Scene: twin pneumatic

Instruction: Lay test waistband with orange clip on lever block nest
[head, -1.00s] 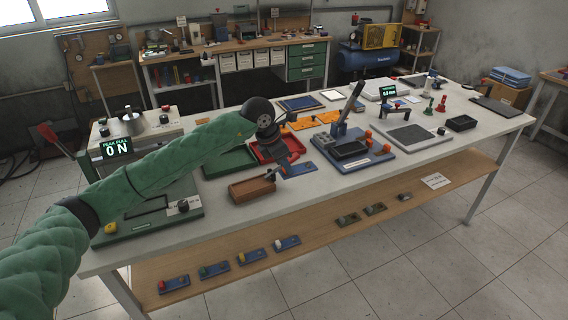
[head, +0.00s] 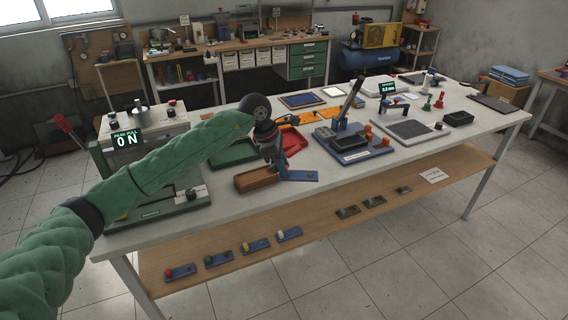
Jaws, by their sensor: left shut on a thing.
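My left gripper (head: 270,150) reaches over the front of the bench, pointing down beside the brown tray. It is shut, and a flat blue piece (head: 298,176) with a small orange-yellow spot sticks out to its right. This looks like the test waistband with its clip; the grip itself is small and partly hidden. The lever block (head: 352,146) stands to the right, a blue base with a raised dark lever (head: 352,92), a dark block and orange-red knobs. The blue piece is apart from the dark block. My right gripper is out of view.
A brown tray (head: 255,181) lies just left of the blue piece. Green (head: 232,152) and red (head: 290,149) trays lie behind. The peak-pull tester (head: 128,139) stands left. A grey mat (head: 408,131) is right of the lever block. Bare bench lies in front.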

